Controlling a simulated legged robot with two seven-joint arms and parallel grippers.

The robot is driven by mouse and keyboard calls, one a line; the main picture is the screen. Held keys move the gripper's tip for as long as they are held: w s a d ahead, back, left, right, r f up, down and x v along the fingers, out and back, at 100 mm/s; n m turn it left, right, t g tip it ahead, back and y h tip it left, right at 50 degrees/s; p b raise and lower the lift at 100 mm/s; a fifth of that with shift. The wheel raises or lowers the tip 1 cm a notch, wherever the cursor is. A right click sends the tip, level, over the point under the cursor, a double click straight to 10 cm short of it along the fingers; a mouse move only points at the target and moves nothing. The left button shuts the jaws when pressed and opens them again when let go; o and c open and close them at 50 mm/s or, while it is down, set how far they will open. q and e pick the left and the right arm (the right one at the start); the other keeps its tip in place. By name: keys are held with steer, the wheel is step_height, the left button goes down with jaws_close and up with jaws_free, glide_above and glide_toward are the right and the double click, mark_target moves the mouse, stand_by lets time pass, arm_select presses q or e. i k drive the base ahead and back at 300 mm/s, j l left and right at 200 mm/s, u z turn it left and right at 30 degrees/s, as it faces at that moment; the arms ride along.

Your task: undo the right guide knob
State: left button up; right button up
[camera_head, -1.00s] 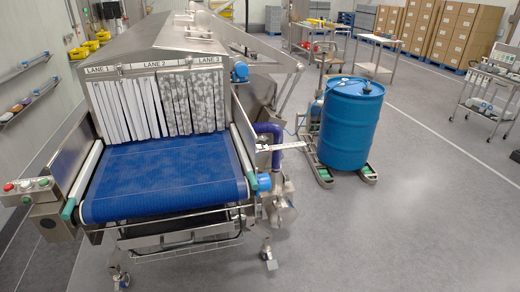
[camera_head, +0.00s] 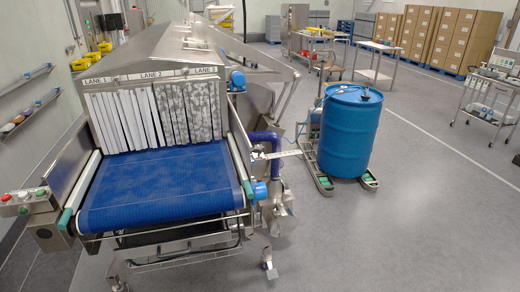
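The conveyor tunnel stands left of centre, with a blue belt (camera_head: 165,188) coming out toward me under white and patterned strip curtains (camera_head: 160,112). The right guide rail (camera_head: 238,160) runs along the belt's right edge and ends in a teal piece (camera_head: 248,190). A round blue part (camera_head: 260,190) sits just outside that end; I cannot tell for sure whether it is the guide knob. Another blue round part (camera_head: 237,79) is higher up, by the tunnel's right front corner. The left guide rail (camera_head: 83,180) also ends in teal. Neither of my grippers is in view.
A button box (camera_head: 25,200) is at the conveyor's left front. A purple pipe (camera_head: 265,138) and a flat metal arm (camera_head: 283,154) stick out at its right. A blue drum (camera_head: 348,130) stands on a wheeled carrier further right. The floor (camera_head: 390,240) at front right is clear.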

mark_target(259, 150)
steer(key=z, duration=0.65)
steer(key=i+l+z, duration=0.1)
steer(key=i+z, duration=0.35)
steer(key=i, duration=1.55)
steer(key=i+u, duration=0.15)
steer(key=u, duration=0.3)
steer(key=i+u, duration=0.15)
steer(key=u, duration=0.3)
steer(key=i+l+u, duration=0.1)
steer(key=u, duration=0.35)
steer(key=i+l+u, duration=0.1)
steer(key=u, duration=0.4)
steer(key=l+u, duration=0.25)
steer(key=u, duration=0.2)
steer(key=i, duration=0.05)
